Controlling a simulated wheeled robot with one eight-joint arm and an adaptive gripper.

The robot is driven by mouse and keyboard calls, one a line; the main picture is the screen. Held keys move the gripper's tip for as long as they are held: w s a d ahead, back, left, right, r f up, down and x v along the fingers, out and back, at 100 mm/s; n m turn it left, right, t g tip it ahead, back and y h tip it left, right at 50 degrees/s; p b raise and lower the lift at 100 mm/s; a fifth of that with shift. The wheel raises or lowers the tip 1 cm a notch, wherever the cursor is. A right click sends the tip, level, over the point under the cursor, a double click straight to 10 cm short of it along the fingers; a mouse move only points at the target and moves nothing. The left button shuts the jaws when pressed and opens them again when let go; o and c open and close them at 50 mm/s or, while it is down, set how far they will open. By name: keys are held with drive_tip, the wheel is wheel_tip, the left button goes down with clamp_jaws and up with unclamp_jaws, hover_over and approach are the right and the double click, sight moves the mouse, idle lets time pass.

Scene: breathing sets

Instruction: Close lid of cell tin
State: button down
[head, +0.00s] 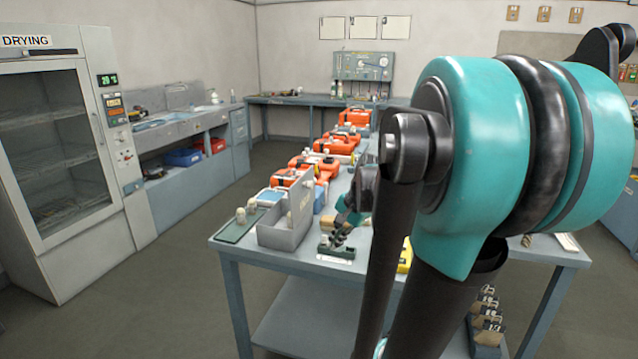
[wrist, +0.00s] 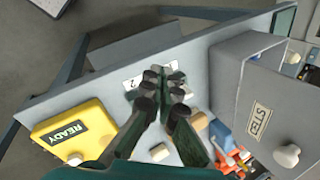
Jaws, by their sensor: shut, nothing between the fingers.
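A grey open-topped box (head: 283,236) stands near the front left of the table; I take it for the cell tin. A tall grey panel (head: 303,200) with a pale knob rises along its right side, apparently its raised lid. In the wrist view the box (wrist: 228,72) is at the right, with the labelled panel (wrist: 262,112) beside it. My gripper (head: 339,240) is shut and empty, right of the box and apart from it. In the wrist view its fingertips (wrist: 166,74) are over a small dark green item by a numbered card (wrist: 133,83). The fingers partly hide that item.
A yellow READY box (wrist: 72,131) lies left of my gripper in the wrist view. Orange cases (head: 296,177) line the table behind the box. A green mat (head: 240,226) with pale knobs lies at its left. My arm hides much of the table's right side.

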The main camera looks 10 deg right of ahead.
drive_tip(key=w+d+r+m+y, duration=0.1)
drive_tip(key=w+d+r+m, duration=0.25)
drive_tip(key=r, duration=0.25)
drive_tip(key=w+d+r+m+t+y, duration=0.1)
drive_tip(key=w+d+r+m+y, duration=0.1)
drive_tip(key=w+r+m, duration=0.4)
drive_tip(key=w+d+r+m+y, duration=0.1)
drive_tip(key=d+r+m, duration=0.2)
drive_tip(key=r, duration=0.4)
approach(312, 187)
wheel_tip(312, 187, down, 5)
drive_tip(key=w+a, duration=0.1)
drive_tip(key=a, duration=0.1)
drive_tip(key=shift+w+a, duration=0.55)
drive_tip(key=shift+w+a+r, duration=0.1)
drive_tip(key=shift+a+r, duration=0.05)
